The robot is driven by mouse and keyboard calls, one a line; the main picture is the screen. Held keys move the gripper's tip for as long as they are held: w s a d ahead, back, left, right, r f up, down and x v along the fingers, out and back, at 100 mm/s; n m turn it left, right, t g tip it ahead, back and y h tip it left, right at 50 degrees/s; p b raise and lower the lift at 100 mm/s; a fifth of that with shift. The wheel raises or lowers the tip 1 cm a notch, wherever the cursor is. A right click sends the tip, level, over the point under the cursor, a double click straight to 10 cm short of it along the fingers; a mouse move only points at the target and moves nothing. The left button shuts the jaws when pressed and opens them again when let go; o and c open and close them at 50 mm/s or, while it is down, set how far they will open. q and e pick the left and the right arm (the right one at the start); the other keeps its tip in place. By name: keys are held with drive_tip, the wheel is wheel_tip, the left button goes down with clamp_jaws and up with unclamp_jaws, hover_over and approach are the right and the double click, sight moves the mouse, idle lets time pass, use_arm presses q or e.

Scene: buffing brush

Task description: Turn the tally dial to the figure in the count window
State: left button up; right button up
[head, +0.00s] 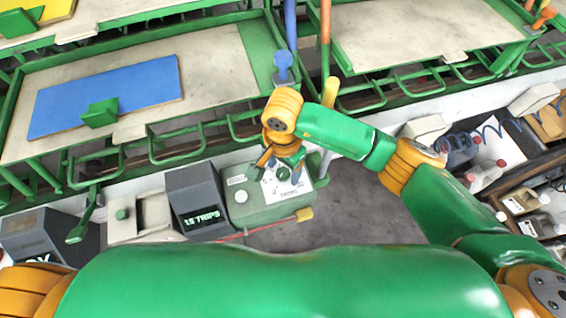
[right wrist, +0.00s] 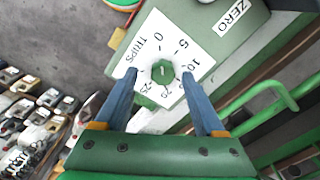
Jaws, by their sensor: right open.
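The tally dial (right wrist: 163,72) is a green knob on a white card marked TRIPS, with 0, 5, 10, 20 and 25 legible around it. A small white mark shows on the knob; its exact heading is hard to tell. In the head view the dial (head: 283,173) sits on a green box, partly hidden by my right gripper (head: 279,160). The dark count window (head: 202,217) left of the box appears to read 15 TRIPS. In the right wrist view my right gripper (right wrist: 160,76) is open, its blue fingers either side of the knob, apparently not touching it. My left gripper is out of view.
The green box (head: 250,208) also carries a white round button (head: 241,196) and a ZERO label (right wrist: 233,14). Green-railed tables stand behind it, one with a blue board (head: 105,95). Shelves with bottles (head: 486,175) stand at right.

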drive_tip(key=shift+f, duration=0.55)
drive_tip(key=shift+w+f, duration=0.25)
drive_tip(key=shift+f, duration=0.05)
drive_tip(key=shift+w+f, duration=0.15)
drive_tip(key=shift+w, duration=0.05)
drive_tip(key=shift+s, duration=0.15)
drive_tip(key=c, duration=0.7)
clamp_jaws()
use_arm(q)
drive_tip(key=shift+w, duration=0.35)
